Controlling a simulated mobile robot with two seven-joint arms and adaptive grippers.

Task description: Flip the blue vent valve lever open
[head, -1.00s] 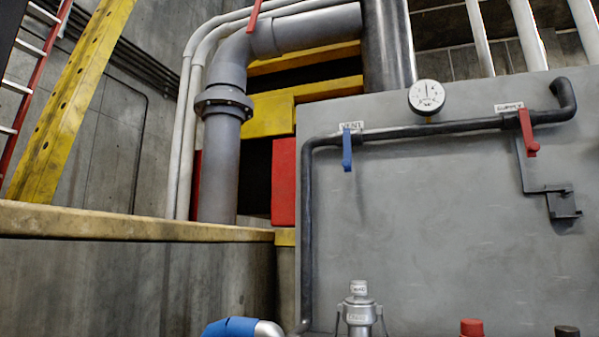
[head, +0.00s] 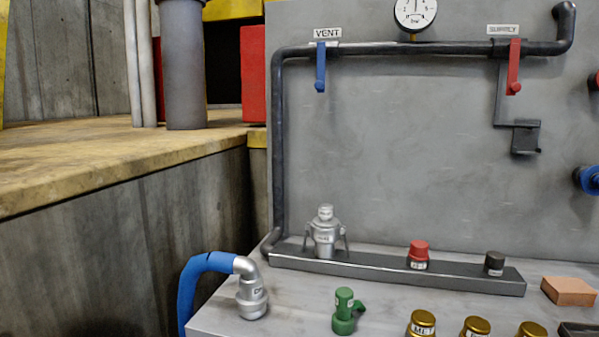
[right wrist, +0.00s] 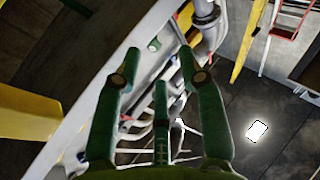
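The blue vent valve lever (head: 320,67) hangs straight down from the dark pipe (head: 400,49) on the grey panel, under a label reading VENT (head: 327,33). A red lever (head: 513,67) hangs down from the same pipe at the right, by the SUPPLY label (head: 504,29). My right gripper (right wrist: 160,75) shows in the right wrist view with its green fingers spread apart and nothing between them. It is away from the lever, and neither gripper shows in the head view. My left gripper is in no view.
A round gauge (head: 416,12) sits above the pipe. Below, a dark rail (head: 400,272) holds a silver coupling (head: 325,232), a red cap (head: 418,252) and a black cap (head: 494,262). A blue hose (head: 203,265), a green fitting (head: 344,312) and brass fittings stand on the bench. Space before the lever is clear.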

